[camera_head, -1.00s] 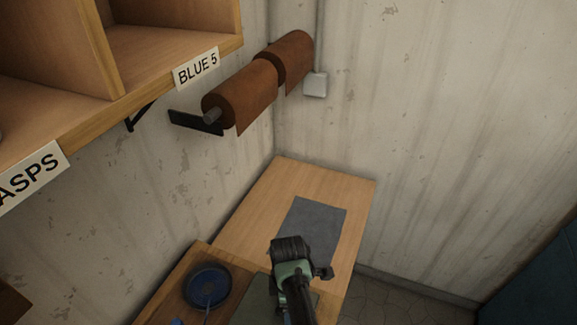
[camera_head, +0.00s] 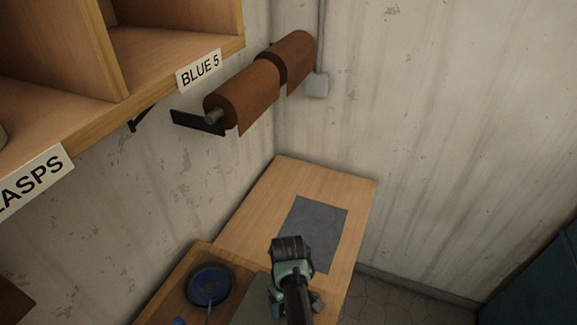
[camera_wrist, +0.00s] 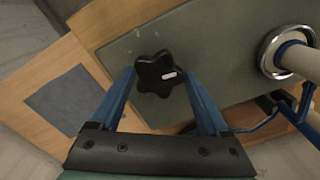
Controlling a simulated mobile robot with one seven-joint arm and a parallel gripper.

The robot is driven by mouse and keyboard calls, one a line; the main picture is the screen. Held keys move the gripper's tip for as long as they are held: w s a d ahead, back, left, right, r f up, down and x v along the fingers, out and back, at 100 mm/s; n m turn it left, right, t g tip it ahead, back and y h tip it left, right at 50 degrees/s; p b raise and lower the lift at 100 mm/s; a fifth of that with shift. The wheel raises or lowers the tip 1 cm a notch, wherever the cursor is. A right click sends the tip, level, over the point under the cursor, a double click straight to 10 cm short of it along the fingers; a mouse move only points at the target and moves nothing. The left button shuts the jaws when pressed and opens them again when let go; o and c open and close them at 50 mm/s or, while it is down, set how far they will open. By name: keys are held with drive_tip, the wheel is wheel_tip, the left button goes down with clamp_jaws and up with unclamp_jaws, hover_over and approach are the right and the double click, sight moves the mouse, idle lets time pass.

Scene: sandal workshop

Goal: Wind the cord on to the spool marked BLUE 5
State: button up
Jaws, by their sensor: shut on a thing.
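My gripper (camera_wrist: 158,78) has its blue fingers shut on a black star-shaped knob (camera_wrist: 152,66) with a white mark, above a green board (camera_wrist: 215,50). A cream roller or spool (camera_wrist: 301,60) with a shiny metal ring (camera_wrist: 278,50) lies to its right, with blue cord or tubing (camera_wrist: 268,122) beside it. In the head view, a round dark-blue spool or dish (camera_head: 209,283) with a thin line running down from it sits left of my arm. The BLUE 5 label (camera_head: 198,70) is on the shelf edge; no spool bearing that mark shows.
A wooden shelf (camera_head: 170,56) overhangs at upper left. Brown rolls (camera_head: 245,95) hang on a wall bar behind. A grey sheet (camera_head: 317,222) lies on the wooden table (camera_head: 255,200), whose far end is otherwise clear. A small wall box (camera_head: 316,85) is near the corner.

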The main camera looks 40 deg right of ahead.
drive_tip(key=m, duration=0.5)
drive_tip(key=shift+w+m, duration=0.1)
drive_tip(key=shift+m, duration=0.2)
drive_tip(key=m, duration=0.4)
drive_tip(key=shift+d, duration=0.1)
drive_tip(key=m, duration=1)
drive_tip(key=shift+b, duration=0.35)
drive_tip(key=m, duration=0.6)
drive_tip(key=shift+d, duration=0.1)
drive_tip(key=m, duration=0.4)
drive_tip(key=shift+b, duration=0.4)
drive_tip(key=m, duration=0.6)
drive_tip(key=shift+b, duration=0.3)
drive_tip(key=shift+m+b, duration=0.3)
drive_tip(key=shift+m, duration=1.9)
